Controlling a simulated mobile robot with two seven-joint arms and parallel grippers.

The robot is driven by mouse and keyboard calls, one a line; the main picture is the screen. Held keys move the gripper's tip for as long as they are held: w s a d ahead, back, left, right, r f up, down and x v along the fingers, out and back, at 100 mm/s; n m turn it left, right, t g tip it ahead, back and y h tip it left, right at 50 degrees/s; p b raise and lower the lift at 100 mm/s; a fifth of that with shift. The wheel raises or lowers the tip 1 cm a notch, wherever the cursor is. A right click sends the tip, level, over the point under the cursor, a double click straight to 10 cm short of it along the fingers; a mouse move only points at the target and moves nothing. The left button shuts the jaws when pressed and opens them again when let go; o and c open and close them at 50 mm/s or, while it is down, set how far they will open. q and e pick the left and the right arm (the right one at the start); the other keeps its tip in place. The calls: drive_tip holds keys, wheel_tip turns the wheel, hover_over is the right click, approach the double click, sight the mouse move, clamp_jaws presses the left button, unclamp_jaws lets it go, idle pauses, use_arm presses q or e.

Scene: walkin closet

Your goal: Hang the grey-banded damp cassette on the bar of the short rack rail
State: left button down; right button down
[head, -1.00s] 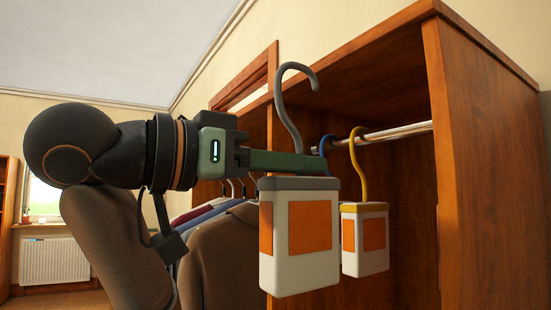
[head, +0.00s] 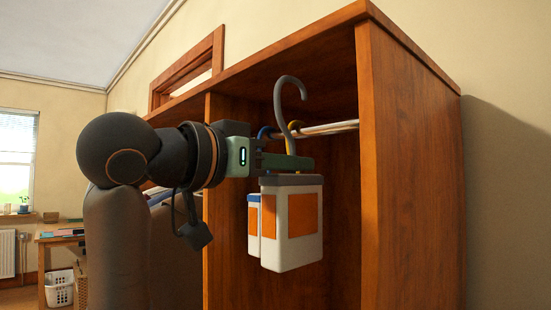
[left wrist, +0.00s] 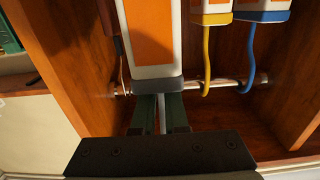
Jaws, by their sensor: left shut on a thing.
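The grey-banded cassette (head: 305,245), white with orange panels, hangs upright from my left gripper (head: 300,162). The gripper is shut on it at the base of its grey hook (head: 280,105). The hook's curved top shows above the line of the rail (head: 330,128); its depth relative to the bar is unclear. In the left wrist view, the cassette (left wrist: 152,45) and its grey band lie just beyond the fingers (left wrist: 160,115). My right gripper is not in view.
A yellow hook (left wrist: 207,60) and a blue hook (left wrist: 246,60) with their cassettes hang on the rail, right of mine in the wrist view. The wardrobe's near side panel (head: 410,180) stands to the right, its top board (head: 290,65) above.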

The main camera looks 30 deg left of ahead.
use_arm(q)
drive_tip(key=w+d+f, duration=0.3)
drive_tip(key=w, duration=0.6)
drive_tip(key=shift+w+d, duration=0.2)
drive_tip(key=shift+w, duration=0.1)
idle(0.6)
drive_tip(key=c, duration=1)
unclamp_jaws()
drive_tip(key=shift+o, duration=0.7)
